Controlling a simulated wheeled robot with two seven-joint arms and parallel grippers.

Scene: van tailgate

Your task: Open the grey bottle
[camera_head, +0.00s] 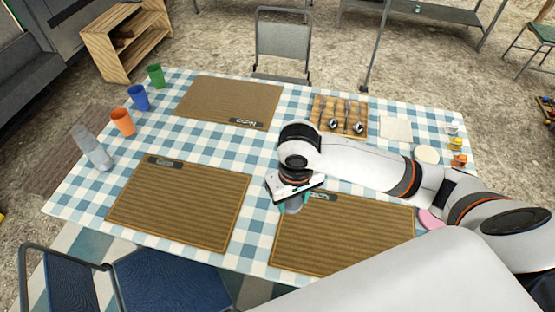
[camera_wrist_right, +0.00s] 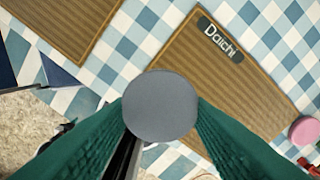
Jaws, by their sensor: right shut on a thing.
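A tall grey bottle (camera_head: 92,148) stands at the left end of the table, beside the row of cups. I cannot make out whether a cap sits on its top. My right gripper (camera_head: 290,206) is far from it, low over the middle of the table between the two front mats. Its green fingers (camera_wrist_right: 162,120) are shut on a round grey piece (camera_wrist_right: 160,106), which looks like a cap and shows as a flat disc in the right wrist view. Its underside is hidden. My left gripper is not in view.
Orange (camera_head: 123,121), blue (camera_head: 139,97) and green (camera_head: 156,76) cups stand at the left edge. Brown mats (camera_head: 180,205) lie on the checked tablecloth (camera_head: 262,205). A wooden board (camera_head: 325,103) with utensils, a white napkin (camera_head: 396,129) and small items are at the right.

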